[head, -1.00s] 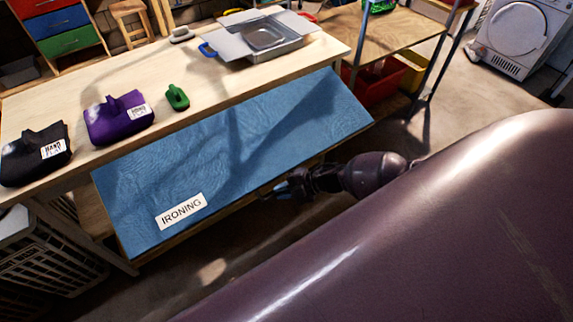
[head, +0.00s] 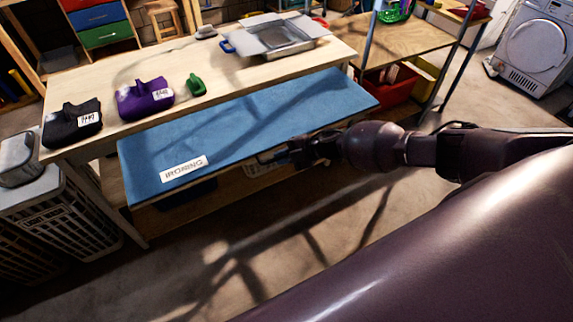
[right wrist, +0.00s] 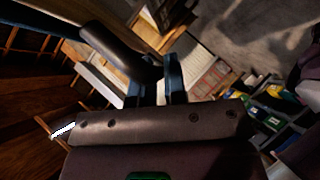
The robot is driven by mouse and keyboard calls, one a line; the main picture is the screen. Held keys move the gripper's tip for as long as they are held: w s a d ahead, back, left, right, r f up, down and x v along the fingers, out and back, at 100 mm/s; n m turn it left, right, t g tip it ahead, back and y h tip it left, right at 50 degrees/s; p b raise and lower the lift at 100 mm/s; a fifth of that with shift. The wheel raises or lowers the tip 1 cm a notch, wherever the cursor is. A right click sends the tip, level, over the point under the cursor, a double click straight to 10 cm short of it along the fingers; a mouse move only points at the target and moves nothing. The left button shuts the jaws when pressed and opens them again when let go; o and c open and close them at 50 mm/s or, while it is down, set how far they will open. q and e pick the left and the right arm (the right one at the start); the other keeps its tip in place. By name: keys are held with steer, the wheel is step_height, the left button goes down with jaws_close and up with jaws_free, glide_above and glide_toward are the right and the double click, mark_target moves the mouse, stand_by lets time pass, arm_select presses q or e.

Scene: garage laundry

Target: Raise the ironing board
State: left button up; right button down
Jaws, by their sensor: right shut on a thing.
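The ironing board (head: 240,125) is a blue panel with a white IRONING label, along the front side of the wooden worktable (head: 130,70). It looks close to level, with floor and shelf showing beneath its front edge. My right gripper (head: 268,156) is at the middle of that front edge, shut on the board; its fingertips are partly hidden by the edge. In the right wrist view the dark fingers (right wrist: 163,82) show close together, but what lies between them is hard to make out. My left gripper is not in view.
On the worktable stand a black bag (head: 72,125), a purple bag (head: 145,98), a green iron-shaped object (head: 196,84) and a metal basin (head: 275,37). Pale baskets (head: 75,215) stand at the left. A red bin (head: 388,92) is under the right-hand shelf. The floor in front is clear.

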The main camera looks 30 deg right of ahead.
steer(key=shift+w+d+r, duration=0.1)
steer(key=shift+w+r, duration=0.4)
steer(key=shift+r, duration=0.05)
steer(key=c, duration=1.4)
jaws_free()
steer(key=shift+c, duration=0.2)
steer(key=shift+s+d, duration=0.15)
steer(key=shift+d, duration=0.05)
steer(key=v, duration=1)
steer(key=shift+s, duration=0.2)
steer(key=shift+d, duration=0.1)
